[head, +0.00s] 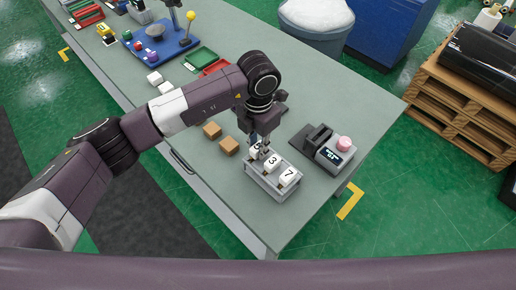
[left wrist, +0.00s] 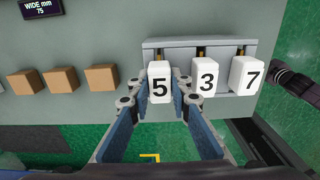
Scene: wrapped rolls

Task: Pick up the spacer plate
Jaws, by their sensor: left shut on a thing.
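Three white plates marked 5 (left wrist: 159,88), 3 (left wrist: 207,77) and 7 (left wrist: 247,74) stand side by side in a grey holder (left wrist: 222,45). In the head view the holder (head: 262,184) is near the table's front right corner, with the 3 (head: 272,160) and 7 (head: 289,177) showing clearly. My left gripper (head: 262,146) reaches down over the holder; in the left wrist view its fingers (left wrist: 158,106) are on both sides of the plate marked 5, shut on it. The plate is upright and still at its slot.
A gauge with a display and pink knob (head: 335,152) stands right of the holder. Tan blocks (head: 228,146) lie to its left. Green (head: 201,57) and red trays (head: 214,67) and a blue board (head: 158,42) are farther back. Bare table lies behind the gauge.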

